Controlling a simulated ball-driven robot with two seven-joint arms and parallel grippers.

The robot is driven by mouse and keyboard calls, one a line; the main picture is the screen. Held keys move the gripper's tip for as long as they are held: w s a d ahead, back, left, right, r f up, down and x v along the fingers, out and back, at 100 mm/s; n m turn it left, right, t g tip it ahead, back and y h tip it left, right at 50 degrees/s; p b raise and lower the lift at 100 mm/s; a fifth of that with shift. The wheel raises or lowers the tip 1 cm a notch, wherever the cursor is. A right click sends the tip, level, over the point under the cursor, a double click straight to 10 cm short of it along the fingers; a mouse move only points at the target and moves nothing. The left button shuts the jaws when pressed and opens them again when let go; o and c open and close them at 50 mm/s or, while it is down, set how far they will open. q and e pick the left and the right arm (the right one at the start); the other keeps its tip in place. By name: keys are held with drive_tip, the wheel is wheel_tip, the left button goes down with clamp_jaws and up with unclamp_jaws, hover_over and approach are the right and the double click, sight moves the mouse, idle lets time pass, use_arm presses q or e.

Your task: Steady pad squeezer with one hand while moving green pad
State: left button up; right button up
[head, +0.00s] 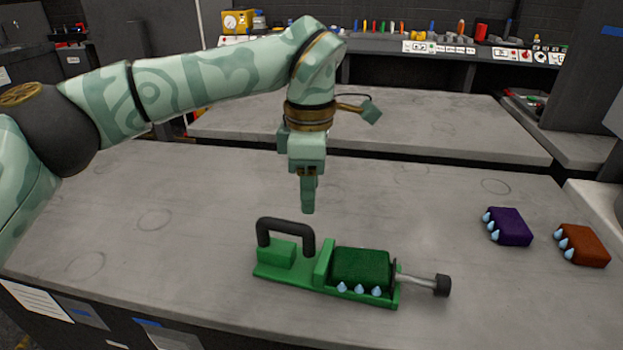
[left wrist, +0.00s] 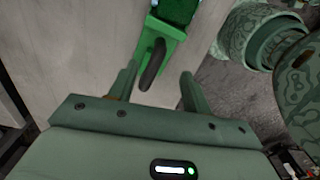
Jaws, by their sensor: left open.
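The green pad squeezer (head: 310,283) lies on the grey table, with a black handle (head: 286,234) at its left end and a plunger with a black knob (head: 442,285) at its right end. The green pad (head: 361,268) sits in the squeezer's bed, with blue drops along its front. My left gripper (head: 308,210) points down just above and behind the handle, apart from it. In the left wrist view, its two fingers (left wrist: 158,92) are open, with the black handle (left wrist: 153,64) seen beyond and between them. My right gripper is not in view.
A purple pad (head: 508,226) and an orange pad (head: 583,245), both with blue drops, lie on the table (head: 130,250) at the right. The table left of the squeezer is clear. A second table (head: 440,120) and a workbench with tools stand behind.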

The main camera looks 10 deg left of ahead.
sight(310, 226)
use_arm(q)
wheel_tip(310, 226, down, 12)
drive_tip(key=shift+r, duration=0.2)
clamp_jaws()
idle(1.0)
